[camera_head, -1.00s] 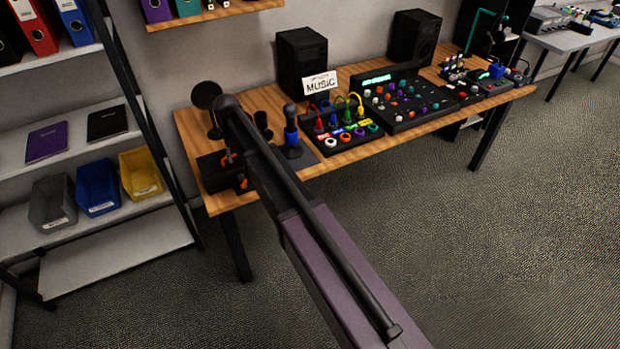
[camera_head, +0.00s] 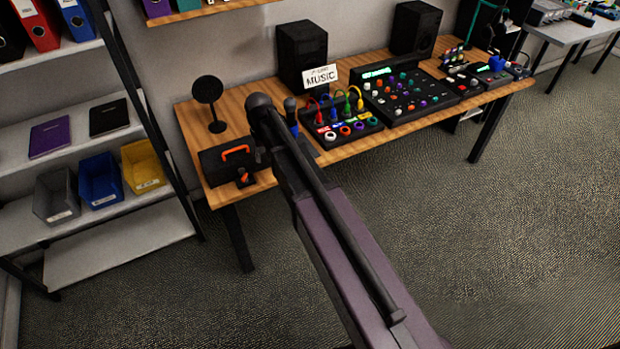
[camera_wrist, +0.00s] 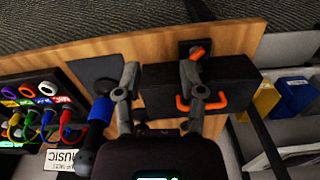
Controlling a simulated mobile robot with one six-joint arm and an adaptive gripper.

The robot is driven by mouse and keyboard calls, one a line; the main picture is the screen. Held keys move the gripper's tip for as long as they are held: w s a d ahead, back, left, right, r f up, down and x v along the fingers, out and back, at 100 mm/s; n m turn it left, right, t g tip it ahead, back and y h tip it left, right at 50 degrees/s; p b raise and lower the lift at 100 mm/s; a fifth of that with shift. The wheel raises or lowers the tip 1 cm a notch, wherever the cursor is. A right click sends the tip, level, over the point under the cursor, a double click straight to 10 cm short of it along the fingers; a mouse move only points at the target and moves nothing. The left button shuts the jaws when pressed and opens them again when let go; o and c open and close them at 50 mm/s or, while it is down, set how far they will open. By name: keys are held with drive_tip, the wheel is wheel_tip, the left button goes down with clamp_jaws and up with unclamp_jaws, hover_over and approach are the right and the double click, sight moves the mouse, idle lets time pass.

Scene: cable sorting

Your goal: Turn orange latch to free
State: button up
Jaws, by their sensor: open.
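The orange latch (camera_head: 246,179) sits on a small dark base at the table's front left, before a black case with an orange handle (camera_head: 237,150). In the wrist view the latch (camera_wrist: 197,54) shows just past my right fingertip, on its dark square base. The orange handle (camera_wrist: 183,104) shows lower, partly behind that finger. My gripper (camera_wrist: 162,68) is open and empty, its two fingers wide apart. The latch lies by the right finger, not midway between the fingers; I cannot tell whether they touch.
A blue-banded microphone (camera_wrist: 99,112) stands close left of my left finger. A cable board (camera_head: 345,128) with coloured plugs lies to the right, with a mixer (camera_head: 408,98) beyond it. A round black stand (camera_head: 209,92) is behind the case. Speakers stand along the wall.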

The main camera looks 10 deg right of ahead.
drive_tip(key=s+d+r+m+p, duration=0.1)
drive_tip(key=s+d, duration=1)
drive_tip(key=s, duration=0.2)
drive_tip(key=shift+s+m, duration=0.3)
drive_tip(key=shift+d, duration=0.1)
drive_tip(key=shift+c, duration=1.4)
drive_tip(key=m+b, duration=0.2)
drive_tip(key=m, duration=0.4)
hover_over(244, 175)
drive_tip(key=f, duration=0.2)
drive_tip(key=shift+s+r, duration=0.1)
drive_tip(key=shift+r, duration=0.05)
wheel_tip(244, 175, down, 14)
drive_tip(key=b, duration=1.3)
drive_tip(key=shift+r, duration=0.15)
drive_tip(key=shift+b, duration=0.3)
